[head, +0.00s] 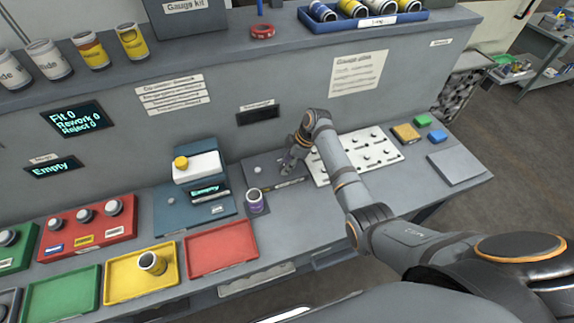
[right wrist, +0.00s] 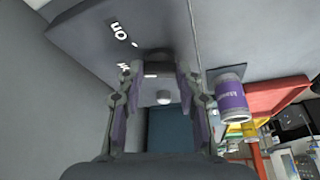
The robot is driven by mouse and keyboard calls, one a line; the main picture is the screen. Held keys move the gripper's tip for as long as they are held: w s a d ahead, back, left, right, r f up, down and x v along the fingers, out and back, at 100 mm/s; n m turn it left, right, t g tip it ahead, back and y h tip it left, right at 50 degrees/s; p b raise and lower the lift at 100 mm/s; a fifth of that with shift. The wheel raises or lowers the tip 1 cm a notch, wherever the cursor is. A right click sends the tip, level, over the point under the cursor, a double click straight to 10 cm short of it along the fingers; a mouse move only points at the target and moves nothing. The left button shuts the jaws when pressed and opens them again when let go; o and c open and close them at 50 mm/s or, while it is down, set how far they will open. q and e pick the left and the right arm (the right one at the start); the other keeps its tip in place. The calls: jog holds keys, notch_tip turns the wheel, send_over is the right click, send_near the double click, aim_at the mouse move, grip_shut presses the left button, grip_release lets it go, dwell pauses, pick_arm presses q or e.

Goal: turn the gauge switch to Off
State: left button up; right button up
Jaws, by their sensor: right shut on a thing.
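My right gripper (head: 287,164) is over the dark grey panel (head: 285,184) in the middle of the bench. In the right wrist view its fingers (right wrist: 157,78) are closed in around the gauge switch, which they mostly hide. A short white bar (right wrist: 150,76) shows between the fingertips. I cannot tell exactly which way the switch points. My left gripper is not in view.
A small pale knob (right wrist: 163,97) is on the panel just past the fingers. A purple-labelled can (head: 255,200) stands at the panel's front left corner. The blue gauge station (head: 190,222) is left of it. A white board with pegs (head: 372,172) lies to the right.

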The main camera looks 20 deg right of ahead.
jog(key=shift+w+n+g+b, duration=0.1)
jog(key=shift+n+g+b, duration=0.4)
jog(key=shift+n, duration=0.55)
jog(key=shift+w+n+g+b, duration=0.1)
jog(key=shift+n+g+b, duration=0.2)
jog(key=shift+n+b, duration=0.55)
jog(key=shift+n, duration=0.3)
jog(key=o, duration=1.1)
jog(key=shift+o, duration=0.2)
jog(key=v, duration=1.2)
jog(key=shift+f, duration=0.1)
